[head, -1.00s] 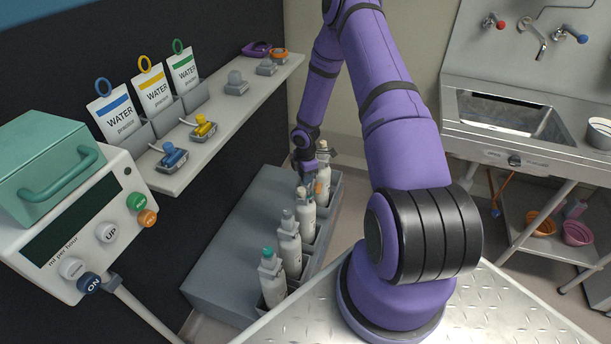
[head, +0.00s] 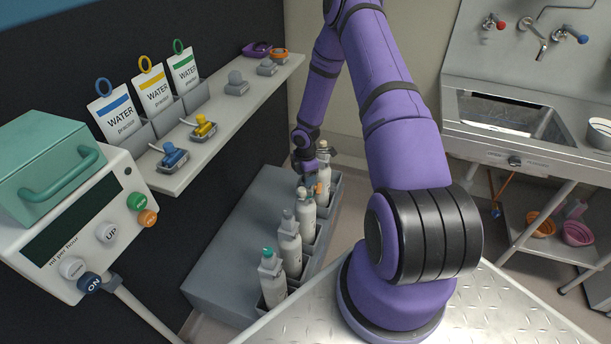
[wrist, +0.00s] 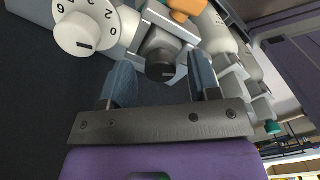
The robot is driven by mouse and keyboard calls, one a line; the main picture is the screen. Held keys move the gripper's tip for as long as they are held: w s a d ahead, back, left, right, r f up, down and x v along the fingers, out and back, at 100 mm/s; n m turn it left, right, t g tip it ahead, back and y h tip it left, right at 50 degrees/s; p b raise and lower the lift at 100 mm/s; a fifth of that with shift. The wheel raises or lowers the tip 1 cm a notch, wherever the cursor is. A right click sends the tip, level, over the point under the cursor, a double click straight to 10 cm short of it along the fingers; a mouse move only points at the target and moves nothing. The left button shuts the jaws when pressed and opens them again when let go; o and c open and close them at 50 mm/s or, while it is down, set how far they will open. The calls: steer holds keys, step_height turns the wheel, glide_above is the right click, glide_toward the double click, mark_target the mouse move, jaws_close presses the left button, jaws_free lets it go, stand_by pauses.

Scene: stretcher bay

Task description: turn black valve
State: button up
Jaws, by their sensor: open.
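The black valve (wrist: 161,68) is a small round black knob on a grey block in the wrist view. My gripper (wrist: 159,60) is open, with one blue-grey finger on each side of the knob. The fingers look apart from the knob; how near they are in depth I cannot tell. In the head view, my gripper (head: 304,168) is at the far end of the bottle rack, and the black valve is hidden or too small to make out there.
A white numbered dial (wrist: 84,28) sits left of the valve, and an orange cap (wrist: 186,8) is just above it. White bottles (head: 289,244) stand in a grey rack (head: 225,255). A shelf (head: 185,178) with small valves runs along the dark wall.

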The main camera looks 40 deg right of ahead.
step_height(320, 180, up, 11)
stand_by(0.5)
steer(key=shift+f, duration=0.1)
stand_by(0.3)
steer(key=s+a+r+m+t+h, duration=0.1)
steer(key=s+a+r+m, duration=0.15)
steer(key=r, duration=0.75)
steer(key=s+a+r+m+h, duration=0.15)
steer(key=a+r, duration=0.25)
steer(key=r, duration=0.7)
steer(key=s+a+r+m+t+h, duration=0.1)
steer(key=s+a+r+m, duration=0.2)
steer(key=r, duration=0.7)
steer(key=s+a+r+m+t+y, duration=0.1)
steer(key=s+a+r+m, duration=0.3)
steer(key=s, duration=0.7)
steer(key=s+a+r+m+t+y, duration=0.2)
steer(key=s+a+r+m, duration=0.2)
steer(key=s+a+r, duration=0.4)
steer(key=s+r, duration=0.1)
steer(key=s, duration=0.2)
steer(key=shift+s+r, duration=0.15)
steer(key=shift+r, duration=0.15)
steer(key=shift+y, duration=0.25)
